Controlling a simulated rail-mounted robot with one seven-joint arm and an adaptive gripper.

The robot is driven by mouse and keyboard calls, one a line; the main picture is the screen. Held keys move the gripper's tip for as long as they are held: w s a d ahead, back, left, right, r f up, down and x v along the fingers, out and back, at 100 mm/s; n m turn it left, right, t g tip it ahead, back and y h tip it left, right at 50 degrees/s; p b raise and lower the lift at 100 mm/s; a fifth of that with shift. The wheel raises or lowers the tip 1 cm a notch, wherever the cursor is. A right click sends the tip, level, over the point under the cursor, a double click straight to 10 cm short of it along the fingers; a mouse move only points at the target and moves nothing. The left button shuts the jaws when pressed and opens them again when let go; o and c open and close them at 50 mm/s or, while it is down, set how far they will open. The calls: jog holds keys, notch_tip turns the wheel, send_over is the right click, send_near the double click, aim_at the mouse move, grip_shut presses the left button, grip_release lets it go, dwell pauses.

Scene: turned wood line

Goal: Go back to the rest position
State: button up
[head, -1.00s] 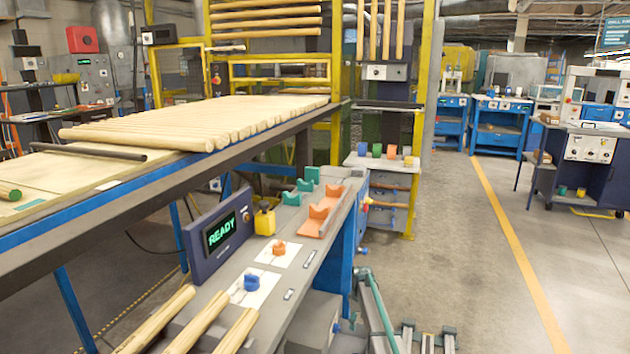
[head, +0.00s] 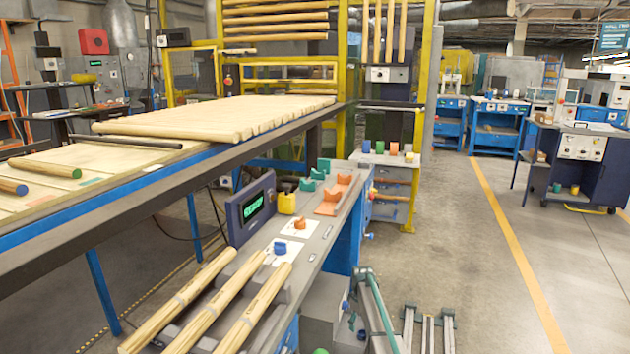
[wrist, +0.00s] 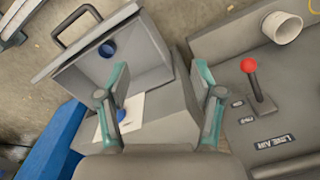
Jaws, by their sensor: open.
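My gripper (wrist: 162,85) shows in the wrist view, its two teal-tipped fingers spread apart with nothing between them. Below the fingers is a grey open box (wrist: 150,55) with a dark handle and a blue ring (wrist: 107,49) on its inner wall. A white card (wrist: 133,107) with a blue knob (wrist: 121,115) lies partly behind the left finger. I cannot make out my gripper in the head view.
A red-knobbed lever (wrist: 249,66) and a pale tube (wrist: 283,27) stand right of the gripper. The head view shows a bench with several rods (head: 215,310), a display (head: 252,207) and orange cradles (head: 333,197). The floor (head: 465,240) at right is largely open.

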jog(key=s+f+m+g+b, duration=0.3)
jog(key=s+b, duration=0.1)
jog(key=s, duration=1.8)
jog(key=s+f+m+g+b, duration=0.2)
jog(key=s+m+g+b, duration=0.15)
jog(key=s, duration=1.95)
jog(key=s+f+m+g+b, duration=0.3)
jog(key=s+g, duration=0.1)
jog(key=s, duration=1.8)
jog(key=s+r+t+p, duration=0.2)
jog(key=r+p, duration=0.6)
jog(key=p, duration=1)
jog(key=s+r+t+p, duration=0.2)
jog(key=r+p, duration=0.6)
jog(key=p, duration=0.9)
jog(key=s, duration=0.2)
jog(key=shift+s+r+p, duration=0.3)
jog(key=shift+r+p, duration=0.05)
jog(key=shift+p, duration=0.05)
